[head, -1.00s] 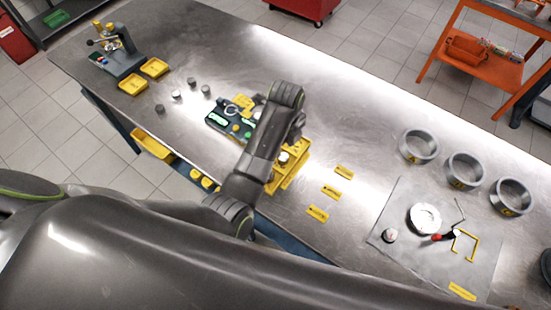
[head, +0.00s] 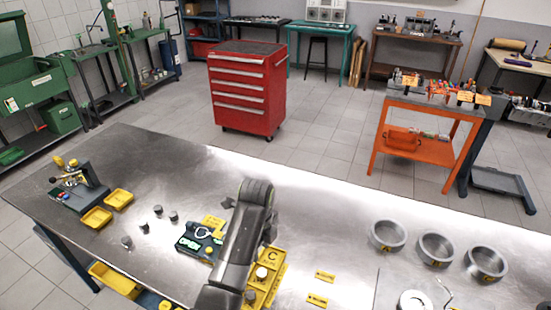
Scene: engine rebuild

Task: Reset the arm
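My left arm reaches in from the bottom over the middle of the steel table (head: 330,215). Its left gripper (head: 269,232) is mostly hidden behind the arm's dark links, by the yellow tray marked C (head: 275,258). I cannot see its fingertips clearly or tell whether it holds anything. My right gripper is not in view.
A dark tray with green parts (head: 200,240) lies left of the arm, with several small grey cylinders (head: 143,227) and two yellow bins (head: 96,218) further left. Three grey rings (head: 388,236) stand right. Behind the table are a red tool cabinet (head: 247,90) and an orange cart (head: 420,147).

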